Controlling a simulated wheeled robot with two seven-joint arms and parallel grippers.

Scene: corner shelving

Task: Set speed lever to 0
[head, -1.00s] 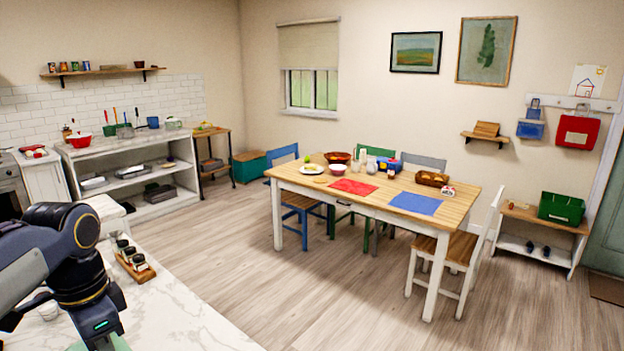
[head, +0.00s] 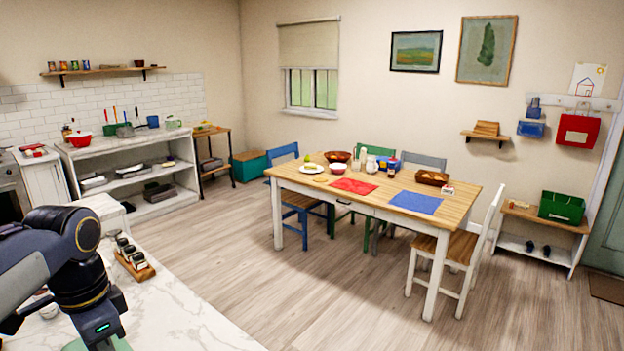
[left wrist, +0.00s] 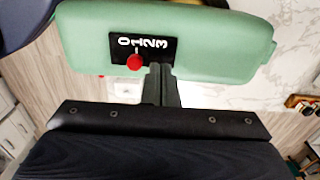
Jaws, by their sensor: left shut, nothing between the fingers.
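A pale green appliance body (left wrist: 200,40) fills the top of the left wrist view. A black panel (left wrist: 117,50) on it carries the white digits 0, 1, 2 and 3. A red lever knob (left wrist: 135,62) sits in front of the panel, below the digits and nearest the 1. My left gripper (left wrist: 158,70) is shut and empty, its fingertips just right of the knob, over the panel's right part. I cannot tell whether they touch the knob. A sliver of the green appliance (head: 118,344) shows under my left arm in the head view. My right gripper is out of view.
The appliance is by a white marble counter (head: 185,310). A wooden rack of small jars (head: 133,259) stands on the counter. A dining table (head: 455,200) with chairs stands beyond, across open floor.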

